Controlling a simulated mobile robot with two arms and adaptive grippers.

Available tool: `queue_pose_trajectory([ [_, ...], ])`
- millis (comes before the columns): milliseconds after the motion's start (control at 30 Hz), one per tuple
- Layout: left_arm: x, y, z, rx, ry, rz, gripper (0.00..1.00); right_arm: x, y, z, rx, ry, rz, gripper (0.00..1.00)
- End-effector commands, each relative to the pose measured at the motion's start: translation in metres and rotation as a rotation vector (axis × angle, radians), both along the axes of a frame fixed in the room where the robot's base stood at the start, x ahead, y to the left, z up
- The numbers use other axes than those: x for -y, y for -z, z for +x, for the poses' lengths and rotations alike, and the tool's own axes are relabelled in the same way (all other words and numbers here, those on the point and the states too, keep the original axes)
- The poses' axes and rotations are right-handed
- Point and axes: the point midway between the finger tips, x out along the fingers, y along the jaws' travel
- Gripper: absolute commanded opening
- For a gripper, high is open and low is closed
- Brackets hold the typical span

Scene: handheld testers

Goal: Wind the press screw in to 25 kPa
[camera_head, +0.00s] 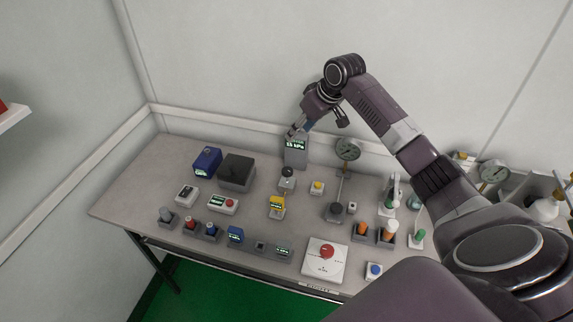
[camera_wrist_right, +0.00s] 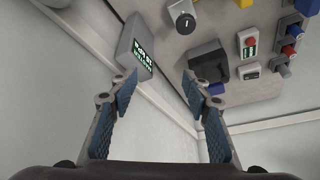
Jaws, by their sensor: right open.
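A grey box with a lit kPa display (camera_head: 296,157) stands at the back of the table; its reading looks like 13 or 15 kPa but is too small to be sure. The box also shows in the right wrist view (camera_wrist_right: 133,43). In front of it is a grey unit with a dark round knob (camera_head: 287,172), also in the right wrist view (camera_wrist_right: 185,21). I cannot tell which part is the press screw. My right gripper (camera_head: 292,134) is open and empty (camera_wrist_right: 158,88), beside the display box near the wall. My left gripper is not in view.
A dark grey box (camera_head: 237,172) and a blue device (camera_head: 207,160) are to the left. A red-button panel (camera_head: 324,262) and several small testers line the front edge. My right arm covers the table's right side.

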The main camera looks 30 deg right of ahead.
Motion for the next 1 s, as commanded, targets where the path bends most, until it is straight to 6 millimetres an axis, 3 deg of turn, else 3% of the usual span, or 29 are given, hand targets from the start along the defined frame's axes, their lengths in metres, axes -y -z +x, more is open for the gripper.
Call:
queue_pose_trajectory([
  [100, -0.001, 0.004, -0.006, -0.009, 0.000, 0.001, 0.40, -0.012, 0.030, -0.026, -0.043, -0.231, -0.045, 0.44],
  [300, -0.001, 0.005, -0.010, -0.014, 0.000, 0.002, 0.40, -0.025, 0.051, -0.049, -0.067, -0.424, -0.060, 0.44],
  [467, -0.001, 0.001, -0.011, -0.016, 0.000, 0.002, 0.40, -0.031, 0.064, -0.047, -0.069, -0.442, -0.057, 0.44],
  [800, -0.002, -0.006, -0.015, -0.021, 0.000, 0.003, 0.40, -0.042, 0.111, -0.030, -0.067, -0.438, -0.057, 0.44],
  [1000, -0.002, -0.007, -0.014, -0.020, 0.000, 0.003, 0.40, -0.044, 0.122, -0.026, -0.066, -0.438, -0.060, 0.44],
])
